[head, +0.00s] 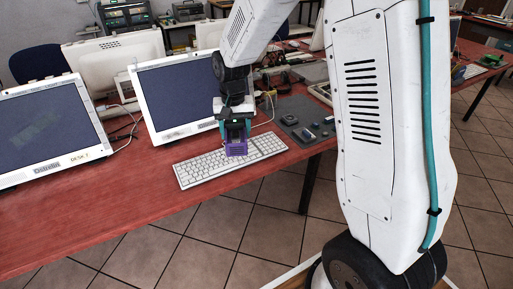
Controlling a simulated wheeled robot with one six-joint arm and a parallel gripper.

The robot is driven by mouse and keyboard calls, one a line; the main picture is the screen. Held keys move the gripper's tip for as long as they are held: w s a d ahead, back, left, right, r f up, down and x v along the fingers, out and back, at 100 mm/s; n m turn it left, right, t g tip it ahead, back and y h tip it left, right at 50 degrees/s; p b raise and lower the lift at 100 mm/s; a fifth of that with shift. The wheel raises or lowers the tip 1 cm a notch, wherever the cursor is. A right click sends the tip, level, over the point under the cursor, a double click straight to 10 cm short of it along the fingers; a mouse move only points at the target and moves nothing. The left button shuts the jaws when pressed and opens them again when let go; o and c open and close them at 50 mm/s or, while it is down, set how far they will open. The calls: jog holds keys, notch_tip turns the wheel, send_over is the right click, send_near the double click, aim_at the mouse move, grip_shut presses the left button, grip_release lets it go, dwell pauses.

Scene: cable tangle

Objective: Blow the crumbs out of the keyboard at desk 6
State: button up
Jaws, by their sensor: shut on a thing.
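A white keyboard (203,171) lies at an angle on the red desk (110,215), in front of the middle monitor (178,92). Crumbs are too small to make out. The left monitor (45,130) has a label that reads DESK 7; I cannot read a desk number on the middle one.
A dark grey mat (300,118) with small parts lies right of the keyboard, near the desk's edge. Cables (122,125) lie loose between the monitors. The desk front left of the keyboard is clear. Tiled floor (220,235) is open in front.

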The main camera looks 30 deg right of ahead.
aim_at(246, 142)
jog(key=shift+m, duration=0.3)
jog(key=s, duration=0.2)
jog(key=s+f, duration=0.1)
jog(key=s, duration=0.1)
jog(key=s+f, duration=0.1)
jog(key=s, duration=0.2)
jog(key=shift+f, duration=0.25)
jog(key=shift+s+f, duration=0.15)
jog(key=shift+f, duration=1.15)
jog(key=shift+s+f, duration=0.15)
jog(key=shift+f, duration=1.1)
jog(key=shift+a, duration=0.1)
jog(key=a, duration=0.9)
jog(key=shift+a+r, duration=0.1)
dwell(0.4)
notch_tip(246, 142, up, 6)
jog(key=shift+f, duration=0.1)
dwell(0.5)
dwell(0.3)
